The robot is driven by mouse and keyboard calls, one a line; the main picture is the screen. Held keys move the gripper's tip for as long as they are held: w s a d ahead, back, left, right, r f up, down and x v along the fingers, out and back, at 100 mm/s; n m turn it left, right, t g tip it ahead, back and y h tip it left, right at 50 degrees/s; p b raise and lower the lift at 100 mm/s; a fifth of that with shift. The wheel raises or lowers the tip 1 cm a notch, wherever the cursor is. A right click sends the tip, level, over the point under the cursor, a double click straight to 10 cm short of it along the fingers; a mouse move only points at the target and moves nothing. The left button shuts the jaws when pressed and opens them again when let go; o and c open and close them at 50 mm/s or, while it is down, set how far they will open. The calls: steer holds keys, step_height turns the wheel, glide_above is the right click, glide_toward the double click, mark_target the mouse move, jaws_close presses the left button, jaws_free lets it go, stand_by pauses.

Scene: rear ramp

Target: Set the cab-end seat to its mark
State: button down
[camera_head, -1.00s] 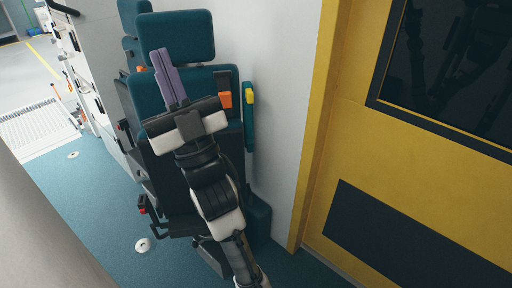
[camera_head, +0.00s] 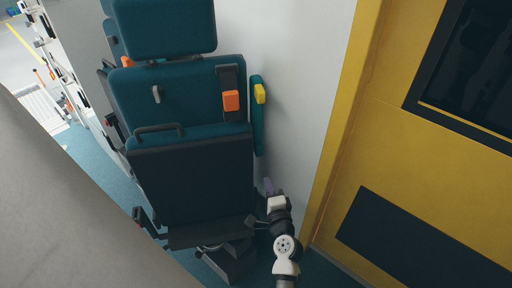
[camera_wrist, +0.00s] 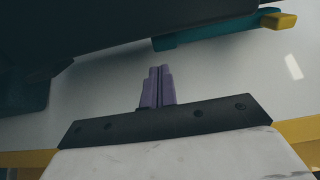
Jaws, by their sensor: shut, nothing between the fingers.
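The teal and black seat (camera_head: 190,175) stands upright in the head view with its folded dark cushion facing me. A headrest (camera_head: 165,28) is on top, and an orange buckle (camera_head: 231,100) hangs on its upper right. My gripper (camera_head: 268,186) is low at the seat's right side, between the seat and the white wall, apart from the buckle. Its purple fingers (camera_wrist: 157,87) are shut and empty in the wrist view, pointing at the pale wall. The seat's dark underside (camera_wrist: 90,35) fills the upper left there. I cannot make out a floor mark.
A yellow door frame (camera_head: 335,120) and yellow door (camera_head: 430,140) stand close on the right. A second seat is behind. Blue floor (camera_head: 105,165) shows at left.

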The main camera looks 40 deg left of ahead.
mark_target(256, 149)
steer(key=p+x, duration=0.2)
steer(key=x, duration=1.2)
steer(key=shift+f, duration=0.15)
steer(key=a+n+g+y+b, duration=0.4)
steer(key=a+n+g+b, duration=0.3)
steer(key=a+g+b, duration=0.3)
steer(key=a+b, duration=0.4)
steer(key=b, duration=0.3)
steer(key=shift+a+g, duration=0.4)
steer(key=shift+s+a, duration=0.15)
steer(key=shift+s, duration=0.1)
steer(key=shift+n, duration=0.3)
